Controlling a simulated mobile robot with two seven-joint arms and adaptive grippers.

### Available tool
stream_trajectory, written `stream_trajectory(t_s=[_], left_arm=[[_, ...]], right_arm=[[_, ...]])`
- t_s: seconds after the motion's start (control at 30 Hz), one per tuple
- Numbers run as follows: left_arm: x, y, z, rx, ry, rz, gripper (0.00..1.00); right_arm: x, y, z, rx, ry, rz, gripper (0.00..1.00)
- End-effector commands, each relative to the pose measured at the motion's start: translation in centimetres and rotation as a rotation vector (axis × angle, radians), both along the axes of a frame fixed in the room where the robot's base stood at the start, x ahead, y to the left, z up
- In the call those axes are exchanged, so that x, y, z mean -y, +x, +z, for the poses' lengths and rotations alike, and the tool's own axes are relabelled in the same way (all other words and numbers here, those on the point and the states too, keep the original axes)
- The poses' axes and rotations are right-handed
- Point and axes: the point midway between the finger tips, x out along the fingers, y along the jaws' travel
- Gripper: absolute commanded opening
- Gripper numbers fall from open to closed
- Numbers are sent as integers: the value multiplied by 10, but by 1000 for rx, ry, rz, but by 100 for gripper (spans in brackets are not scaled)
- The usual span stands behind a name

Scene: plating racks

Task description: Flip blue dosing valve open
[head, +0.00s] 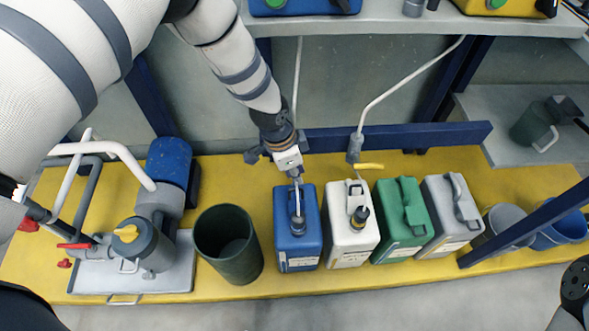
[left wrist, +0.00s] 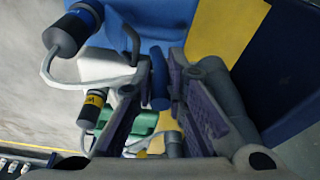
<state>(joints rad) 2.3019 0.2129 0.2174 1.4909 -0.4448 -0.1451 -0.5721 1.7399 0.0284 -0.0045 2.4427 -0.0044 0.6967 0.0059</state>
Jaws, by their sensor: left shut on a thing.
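My left gripper (head: 292,172) reaches down behind the blue jerrycan (head: 297,240) in the head view. In the left wrist view, its purple-padded fingers (left wrist: 160,100) are closed on a slim blue handle (left wrist: 159,78), the blue dosing valve's lever. In the head view, the gripper hides this valve. The blue jerrycan (left wrist: 150,20) also shows in the left wrist view, with a black cap fitting with a blue band (left wrist: 72,33) and a tube.
A second valve with a yellow lever (head: 369,166) hangs on a white pipe just right. White (head: 350,235), green (head: 401,230) and grey (head: 447,225) jerrycans stand close in the row. A dark green bin (head: 228,255) stands left. A blue rail (head: 400,136) runs behind.

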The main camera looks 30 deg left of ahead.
Motion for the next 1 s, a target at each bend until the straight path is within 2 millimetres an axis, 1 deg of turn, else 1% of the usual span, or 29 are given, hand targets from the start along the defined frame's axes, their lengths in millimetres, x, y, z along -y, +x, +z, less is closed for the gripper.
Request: stream_trajectory(t_s=[0.2, 0.23, 0.57, 0.67, 0.9, 1.0], left_arm=[[0, 2, 1, 5, 0, 1, 0], [0, 2, 1, 5, 0, 1, 20], [0, 1, 3, 3, 1, 1, 21], [-3, 0, 18, 3, 2, 2, 21], [-14, -9, 82, 6, 0, 3, 21], [-17, -12, 102, 5, 0, 2, 21]], right_arm=[[0, 0, 0, 0, 0, 0, 40], [0, 0, 0, 0, 0, 0, 40], [0, 0, 0, 0, 0, 0, 40], [0, 0, 0, 0, 0, 0, 40], [0, 0, 0, 0, 0, 0, 40], [0, 0, 0, 0, 0, 0, 40]])
